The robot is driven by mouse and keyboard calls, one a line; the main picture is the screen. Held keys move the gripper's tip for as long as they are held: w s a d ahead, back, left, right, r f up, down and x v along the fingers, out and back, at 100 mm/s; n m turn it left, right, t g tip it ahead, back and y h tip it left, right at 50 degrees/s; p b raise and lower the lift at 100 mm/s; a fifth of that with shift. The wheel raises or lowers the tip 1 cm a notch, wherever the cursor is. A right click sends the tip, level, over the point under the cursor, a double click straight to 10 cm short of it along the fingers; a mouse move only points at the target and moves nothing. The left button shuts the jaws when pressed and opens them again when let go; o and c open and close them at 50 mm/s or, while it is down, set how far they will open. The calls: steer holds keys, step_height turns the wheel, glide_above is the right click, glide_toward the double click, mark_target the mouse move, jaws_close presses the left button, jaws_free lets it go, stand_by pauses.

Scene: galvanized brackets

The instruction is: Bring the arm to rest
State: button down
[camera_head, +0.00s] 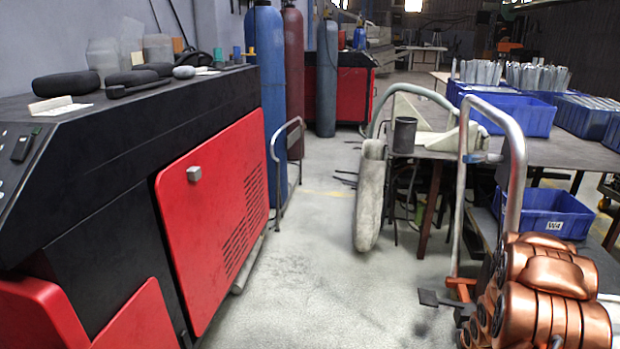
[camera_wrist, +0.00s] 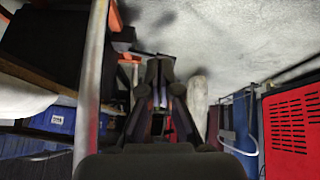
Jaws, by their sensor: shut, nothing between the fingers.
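My gripper (camera_wrist: 159,72) shows in the wrist view as dark fingers brought together, with nothing held between them. Its tips are in front of dim, blurred clutter, and I see no contact with anything. In the head view my copper-coloured arm (camera_head: 555,290) is folded at the lower right, close to a bent metal tube frame (camera_head: 515,165). The gripper itself cannot be made out in the head view. The wrist picture is upside down, with the pale floor (camera_wrist: 230,35) at the top.
A red and black machine (camera_head: 215,215) fills the left. A workbench (camera_head: 590,152) with blue bins (camera_head: 515,118) of metal parts stands right; another blue bin (camera_head: 545,222) is below. Gas cylinders (camera_head: 265,90) stand behind. The floor (camera_head: 300,265) between is clear.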

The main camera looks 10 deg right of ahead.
steer(key=s+a+r+g+p, duration=0.1)
steer(key=s+a+r+p, duration=0.4)
steer(key=r, duration=0.6)
steer(key=s+a+r+g+y+p, duration=0.1)
steer(key=a+r+g+p, duration=0.15)
steer(key=a+r, duration=0.65)
steer(key=s+a+r+g+p, duration=0.1)
steer(key=s+a+r+p, duration=0.35)
steer(key=r, duration=0.85)
steer(key=s+a+r+n+g+y+p, duration=0.1)
steer(key=s+a+r+p, duration=0.5)
steer(key=s+a+r, duration=0.2)
steer(key=s+a+r+n+g+y+p, duration=0.1)
steer(key=s+a+r+p, duration=0.4)
steer(key=s+r, duration=0.8)
steer(key=s+a+g, duration=0.1)
steer(key=a, duration=0.1)
steer(key=shift+a+n+p, duration=0.4)
steer(key=shift+s+a, duration=0.1)
